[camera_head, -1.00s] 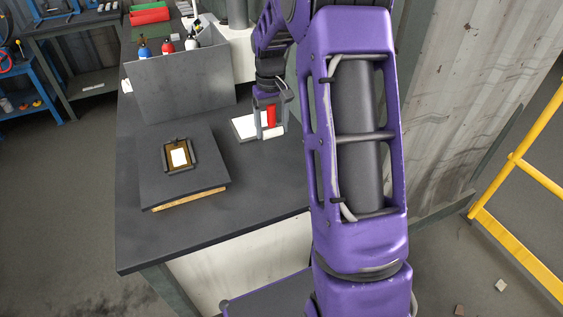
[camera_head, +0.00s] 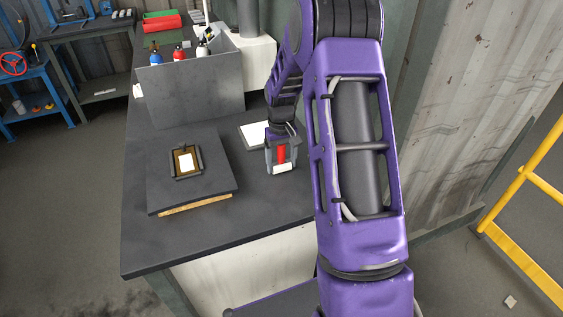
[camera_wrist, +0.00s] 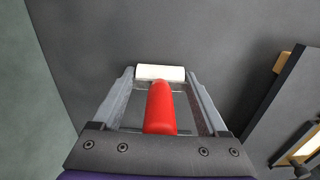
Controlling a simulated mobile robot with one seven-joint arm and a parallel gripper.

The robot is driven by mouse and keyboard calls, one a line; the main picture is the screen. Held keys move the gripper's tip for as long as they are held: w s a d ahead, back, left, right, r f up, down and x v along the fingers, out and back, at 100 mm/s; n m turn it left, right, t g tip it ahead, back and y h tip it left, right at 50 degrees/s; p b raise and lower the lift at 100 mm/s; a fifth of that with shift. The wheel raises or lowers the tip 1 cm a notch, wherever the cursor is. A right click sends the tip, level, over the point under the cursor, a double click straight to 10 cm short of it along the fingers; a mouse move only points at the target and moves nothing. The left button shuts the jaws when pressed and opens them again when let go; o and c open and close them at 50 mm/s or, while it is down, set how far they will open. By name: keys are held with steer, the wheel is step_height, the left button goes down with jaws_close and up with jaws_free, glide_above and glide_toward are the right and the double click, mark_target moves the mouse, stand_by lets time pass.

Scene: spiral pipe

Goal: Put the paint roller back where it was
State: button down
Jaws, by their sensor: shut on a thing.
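My gripper (camera_head: 282,164) is shut on the paint roller. The roller has a red handle (camera_head: 281,153) and a white cylinder (camera_head: 283,169). In the wrist view the red handle (camera_wrist: 160,108) lies between my two fingers, with the white cylinder (camera_wrist: 160,72) across their tips. In the head view my gripper is over the dark bench, to the right of a dark raised board and in front of a flat white piece (camera_head: 256,134). How high the roller is above the bench is hard to tell.
The dark board (camera_head: 215,185) carries a small black-framed holder (camera_head: 186,163) with a white sheet. A grey box (camera_head: 192,95) with bottles (camera_head: 179,53) stands behind. The bench top (camera_head: 150,250) is clear at the front. A corrugated wall (camera_head: 450,100) and yellow railing (camera_head: 520,180) are at right.

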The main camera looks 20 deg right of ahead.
steer(key=shift+f, duration=0.2)
jaws_free()
step_height(320, 180, up, 12)
steer(key=shift+r+p, duration=0.2)
steer(key=shift+p, duration=0.15)
steer(key=shift+w+r, duration=0.1)
stand_by(0.3)
